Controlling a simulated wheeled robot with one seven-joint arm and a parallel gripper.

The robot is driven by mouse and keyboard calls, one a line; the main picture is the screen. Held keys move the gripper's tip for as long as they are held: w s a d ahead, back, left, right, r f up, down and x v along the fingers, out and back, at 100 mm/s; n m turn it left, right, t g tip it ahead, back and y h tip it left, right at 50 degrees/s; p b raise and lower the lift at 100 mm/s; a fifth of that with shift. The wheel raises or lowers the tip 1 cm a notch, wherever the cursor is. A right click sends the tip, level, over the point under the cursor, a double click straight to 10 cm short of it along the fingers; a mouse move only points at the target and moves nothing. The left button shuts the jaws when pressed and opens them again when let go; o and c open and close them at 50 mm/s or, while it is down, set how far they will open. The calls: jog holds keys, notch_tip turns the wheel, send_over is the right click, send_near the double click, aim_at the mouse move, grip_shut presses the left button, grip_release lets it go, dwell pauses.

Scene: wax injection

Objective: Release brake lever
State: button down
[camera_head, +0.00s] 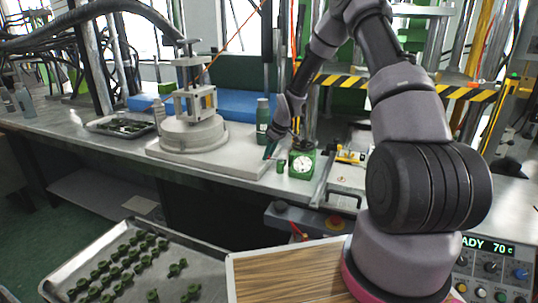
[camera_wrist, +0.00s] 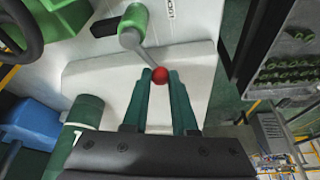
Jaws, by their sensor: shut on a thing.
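The brake lever (camera_wrist: 146,57) shows in the wrist view as a thin metal rod with a red ball knob (camera_wrist: 160,75) at its near end. Its other end joins a green cylindrical hub (camera_wrist: 134,19). My gripper (camera_wrist: 160,78) has its two green fingers on either side of the red knob, shut on it. In the head view my gripper (camera_head: 270,150) is beside the green unit with a round white dial (camera_head: 302,165); the lever itself is too small to make out there.
A green bottle (camera_head: 263,116) stands close behind my gripper; it also shows in the wrist view (camera_wrist: 84,118). A round fixture on a pale slab (camera_head: 190,130) is to the left. A tray of green parts (camera_head: 75,262) lies at the front left. A striped bar (camera_head: 335,80) crosses behind.

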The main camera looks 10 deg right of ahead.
jog(key=shift+w+a+m+h, duration=0.1)
jog(key=shift+w+m+h, duration=0.25)
jog(key=shift+m, duration=0.55)
jog(key=shift+w+d+m+t+h, duration=0.3)
jog(key=shift+w+m+t, duration=0.1)
jog(key=shift+m, duration=0.7)
jog(key=c, duration=0.7)
grip_release()
jog(key=v, duration=1)
jog(key=shift+s+r, duration=0.1)
jog(key=shift+r, duration=0.2)
